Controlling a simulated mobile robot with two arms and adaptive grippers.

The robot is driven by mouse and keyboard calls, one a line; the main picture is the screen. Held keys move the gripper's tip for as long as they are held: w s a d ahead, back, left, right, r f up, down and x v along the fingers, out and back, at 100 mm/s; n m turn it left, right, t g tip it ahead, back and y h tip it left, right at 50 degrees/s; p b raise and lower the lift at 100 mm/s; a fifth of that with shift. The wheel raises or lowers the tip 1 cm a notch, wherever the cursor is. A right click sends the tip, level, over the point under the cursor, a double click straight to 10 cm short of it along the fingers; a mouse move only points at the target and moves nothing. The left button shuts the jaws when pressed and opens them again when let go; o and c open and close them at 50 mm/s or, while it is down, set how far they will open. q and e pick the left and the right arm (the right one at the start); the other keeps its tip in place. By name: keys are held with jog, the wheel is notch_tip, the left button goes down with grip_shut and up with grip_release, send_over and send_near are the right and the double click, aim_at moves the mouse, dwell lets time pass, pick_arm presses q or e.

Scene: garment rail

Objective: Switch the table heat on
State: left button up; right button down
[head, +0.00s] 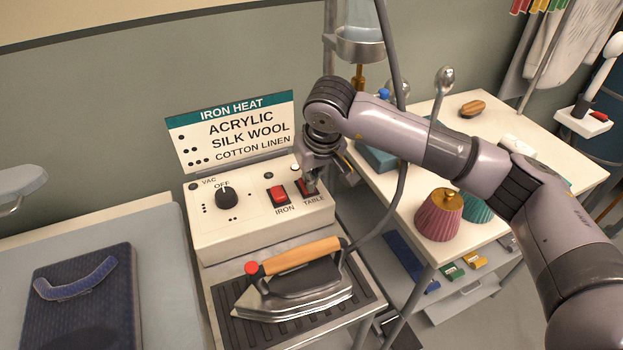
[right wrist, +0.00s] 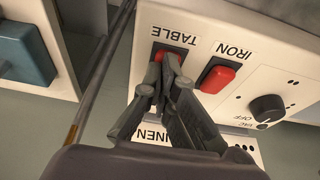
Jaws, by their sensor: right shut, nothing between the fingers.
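The white control box (head: 225,225) has a black knob (head: 227,198), a red IRON switch (head: 278,195) and a TABLE switch (head: 303,188) at its right. My right gripper (head: 312,184) is shut and empty, its fingertips at the TABLE switch. In the right wrist view the shut fingertips (right wrist: 172,62) lie over the TABLE switch, covering most of it; a strip of red (right wrist: 158,56) shows beside them. I cannot tell whether they touch it or which way it is tipped. The IRON switch (right wrist: 217,78) is clear of the fingers. My left gripper is out of view.
An iron (head: 295,285) with a wooden handle rests on a ribbed stand (head: 230,331) before the box. A cable runs up past its right side. A sign (head: 233,130) stands behind. A white table (head: 395,200) with spools is at right, a blue pad (head: 80,300) at left.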

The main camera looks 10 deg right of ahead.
jog(key=shift+w, duration=0.15)
pick_arm(q)
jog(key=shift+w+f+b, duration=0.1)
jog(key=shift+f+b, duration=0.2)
jog(key=shift+b, duration=0.05)
pick_arm(e)
jog(key=shift+w+a+r, duration=0.2)
jog(key=shift+w, duration=0.55)
jog(key=v, duration=0.1)
jog(key=p+v, duration=0.1)
jog(key=v, duration=0.3)
jog(key=shift+w+a+r, duration=0.1)
jog(key=shift+w+a, duration=0.05)
jog(key=shift+w, duration=0.25)
pick_arm(q)
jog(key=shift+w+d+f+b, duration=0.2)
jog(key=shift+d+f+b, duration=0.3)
jog(key=shift+b, duration=0.45)
pick_arm(e)
jog(key=s+v, duration=0.1)
jog(key=v, duration=0.7)
jog(key=shift+s+d, duration=0.35)
jog(key=shift+s, duration=0.05)
jog(key=shift+r, duration=0.15)
